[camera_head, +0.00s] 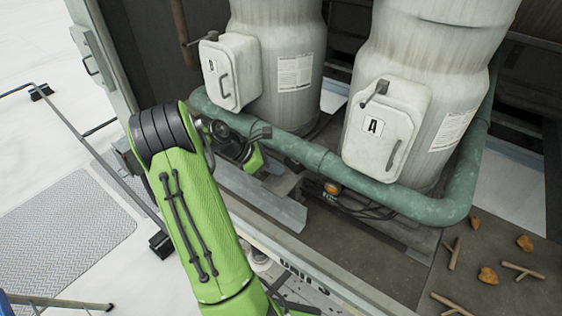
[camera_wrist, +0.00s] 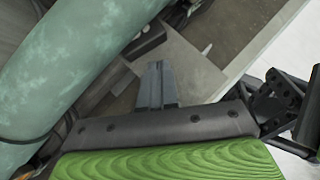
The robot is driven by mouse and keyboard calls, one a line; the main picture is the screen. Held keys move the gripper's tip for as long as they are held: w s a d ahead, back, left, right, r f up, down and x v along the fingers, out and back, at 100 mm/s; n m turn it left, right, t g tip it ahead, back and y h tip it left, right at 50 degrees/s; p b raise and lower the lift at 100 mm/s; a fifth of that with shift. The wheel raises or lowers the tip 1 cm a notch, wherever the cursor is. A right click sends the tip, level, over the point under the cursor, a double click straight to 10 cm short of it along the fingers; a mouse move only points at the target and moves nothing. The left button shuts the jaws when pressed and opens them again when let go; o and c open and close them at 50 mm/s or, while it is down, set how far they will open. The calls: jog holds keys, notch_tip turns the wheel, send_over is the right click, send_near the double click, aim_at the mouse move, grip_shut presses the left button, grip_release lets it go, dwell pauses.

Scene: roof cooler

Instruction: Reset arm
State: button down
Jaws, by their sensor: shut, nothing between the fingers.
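My green arm rises from the bottom of the head view and bends at a black joint, with its wrist turned toward the cooler. In the wrist view my gripper (camera_wrist: 157,84) is shut and empty, its grey fingers together over a grey-brown surface. In the head view the fingertips cannot be made out. The wrist end sits close to the green pipe (camera_head: 300,150), in front of the left tank (camera_head: 285,35). The pipe also fills the left of the wrist view (camera_wrist: 60,70); I cannot tell whether my wrist touches it.
A right tank (camera_head: 432,55) carries a white box marked A (camera_head: 383,130); the left tank has a similar box (camera_head: 230,72). Leaves and twigs (camera_head: 488,275) lie on the floor at lower right. A railing (camera_head: 75,125) and metal grating (camera_head: 70,225) are at left.

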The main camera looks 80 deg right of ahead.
jog(key=p+v, duration=0.1)
jog(key=v, duration=1)
jog(key=shift+a+f, duration=0.15)
jog(key=shift+a, duration=0.1)
jog(key=w+a+r+m+t, duration=0.2)
jog(key=w+a+r+t, duration=0.25)
jog(key=a, duration=0.55)
jog(key=w+a+r+m+t, duration=0.1)
jog(key=w+a+r+t, duration=0.3)
jog(key=a, duration=0.6)
jog(key=s+a+m+t+y, duration=0.1)
jog(key=s+a+t+y, duration=0.1)
jog(key=a, duration=0.7)
jog(key=s+a+m+t+y, duration=0.1)
jog(key=s+a+t+y, duration=0.1)
jog(key=a, duration=0.8)
jog(key=shift+s+r+m+t+b, duration=0.25)
jog(key=shift+s+m+t, duration=0.2)
jog(key=shift+s, duration=0.55)
